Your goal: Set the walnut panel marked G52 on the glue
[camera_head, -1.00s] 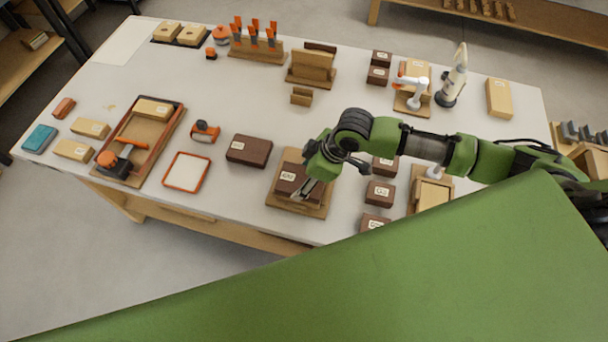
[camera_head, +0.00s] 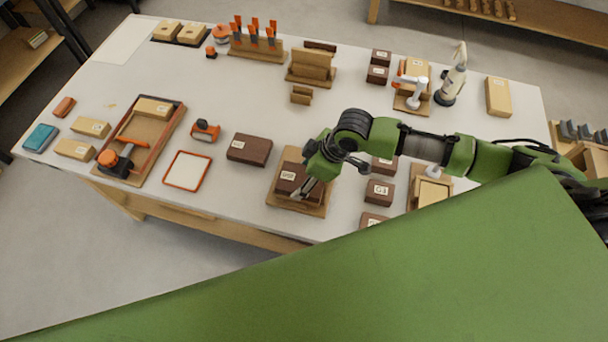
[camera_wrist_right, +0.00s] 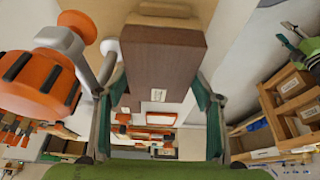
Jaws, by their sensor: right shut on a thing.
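A dark walnut panel (camera_head: 286,172) with a white label is over a light wooden board (camera_head: 285,205) at the front middle of the bench. The label is too small to read. My right gripper (camera_head: 311,187) is shut on this panel from its right side. In the right wrist view the panel (camera_wrist_right: 165,60) sits between the two fingers of the gripper (camera_wrist_right: 160,92). No glue shows; the panel and gripper hide part of the board. I cannot tell whether the panel touches the board. My left gripper is not in view.
Another walnut panel (camera_head: 249,149) lies to the left, and labelled walnut blocks (camera_head: 379,192) stand to the right. An orange-rimmed white pad (camera_head: 187,171) and a tray (camera_head: 168,131) are further left. Bare bench top lies behind the board.

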